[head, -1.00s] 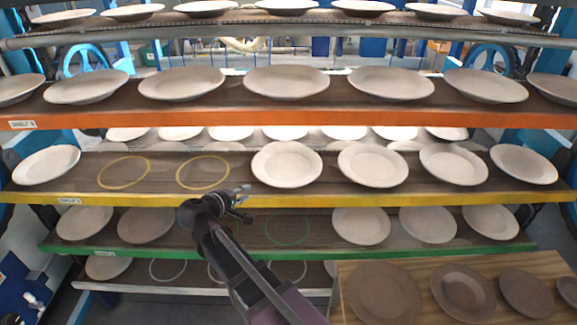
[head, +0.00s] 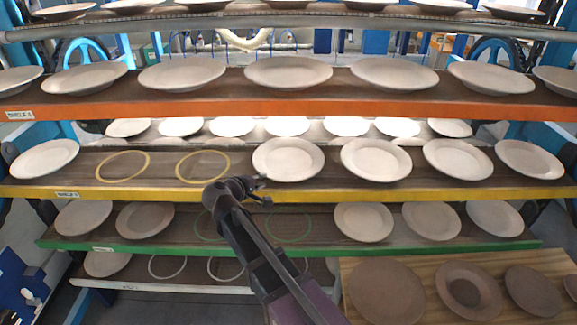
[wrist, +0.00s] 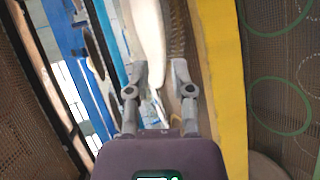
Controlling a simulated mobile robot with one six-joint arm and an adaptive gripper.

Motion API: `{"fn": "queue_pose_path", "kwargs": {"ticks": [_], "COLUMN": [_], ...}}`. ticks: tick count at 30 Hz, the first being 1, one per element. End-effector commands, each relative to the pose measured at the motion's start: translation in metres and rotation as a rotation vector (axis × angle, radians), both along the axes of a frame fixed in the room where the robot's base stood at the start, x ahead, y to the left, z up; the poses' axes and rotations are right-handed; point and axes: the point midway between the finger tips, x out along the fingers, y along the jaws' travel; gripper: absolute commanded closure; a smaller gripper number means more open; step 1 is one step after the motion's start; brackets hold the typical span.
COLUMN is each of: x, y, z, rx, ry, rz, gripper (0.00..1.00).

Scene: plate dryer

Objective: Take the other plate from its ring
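On the yellow-edged shelf (head: 350,193), a pale plate (head: 288,160) lies just right of two empty yellow rings (head: 123,166) (head: 203,167). More pale plates lie to its right, and one lies at the far left. My gripper (head: 264,181) is at the shelf's front edge, by the lower left rim of that pale plate. In the wrist view my gripper (wrist: 157,70) is open, its two fingers apart. A white plate, seen edge-on (wrist: 150,40), shows in the gap between the fingertips. I cannot tell whether they touch it.
The orange-edged shelf (head: 290,106) with plates hangs above. The green-edged shelf (head: 330,246) below has empty green rings (head: 289,226) behind my arm. A wooden board (head: 418,313) with dark round plates (head: 385,292) stands at lower right.

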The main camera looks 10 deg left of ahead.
Motion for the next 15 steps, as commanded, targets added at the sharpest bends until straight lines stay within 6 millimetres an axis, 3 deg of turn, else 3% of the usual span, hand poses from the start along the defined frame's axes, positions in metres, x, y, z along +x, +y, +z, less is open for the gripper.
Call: {"fn": "queue_pose_path", "kwargs": {"ticks": [15], "x": [0.0073], "y": [-0.0025], "z": [-0.0034], "rx": [0.0], "ry": [0.0], "rz": [0.0], "gripper": [0.7]}}
